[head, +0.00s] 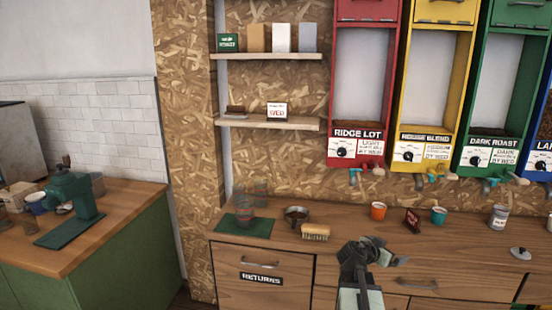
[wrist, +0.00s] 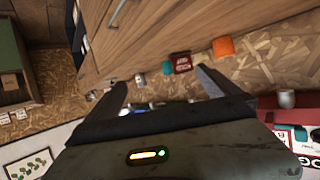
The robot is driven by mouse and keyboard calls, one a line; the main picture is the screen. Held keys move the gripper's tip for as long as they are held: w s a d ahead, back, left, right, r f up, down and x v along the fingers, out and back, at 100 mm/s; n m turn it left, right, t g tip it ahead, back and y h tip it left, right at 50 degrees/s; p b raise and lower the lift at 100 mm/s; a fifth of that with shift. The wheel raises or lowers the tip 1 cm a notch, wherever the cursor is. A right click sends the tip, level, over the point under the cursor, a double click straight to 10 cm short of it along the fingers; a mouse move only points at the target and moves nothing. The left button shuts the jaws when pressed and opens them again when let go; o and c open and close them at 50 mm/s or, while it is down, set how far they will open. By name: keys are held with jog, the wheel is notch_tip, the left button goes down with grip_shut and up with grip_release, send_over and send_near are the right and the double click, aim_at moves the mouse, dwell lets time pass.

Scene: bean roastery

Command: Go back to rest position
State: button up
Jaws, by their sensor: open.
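My gripper (head: 374,252) is in front of the wooden counter in the head view, near the counter's front edge. In the wrist view my gripper (wrist: 162,82) shows its two dark fingers spread apart with nothing between them. My arm reaches up from the bottom of the head view. No held object shows in either view.
Bean dispensers (head: 357,140) hang above. A green grinder (head: 72,200) stands left.

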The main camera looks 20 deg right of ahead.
jog(key=w+a+f+n+y+p, duration=0.1)
jog(key=w+a+f+n+y, duration=0.15)
jog(key=a, duration=0.75)
jog(key=w+a+f+n+y, duration=0.1)
jog(key=w+a+f+y, duration=0.15)
jog(key=a, duration=0.75)
jog(key=w+a+f+n+y+p, duration=0.1)
jog(key=w+a+n, duration=0.15)
jog(key=a, duration=0.85)
jog(key=s+a+f+n+g+y, duration=0.2)
jog(key=s+a+n+y, duration=0.1)
jog(key=a, duration=0.6)
jog(key=s+a+f+n+g+y, duration=0.2)
jog(key=s+a+n, duration=0.4)
jog(key=a, duration=0.3)
jog(key=shift+f+y+p, duration=0.3)
jog(key=shift+f+y, duration=0.35)
jog(key=shift+y, duration=0.25)
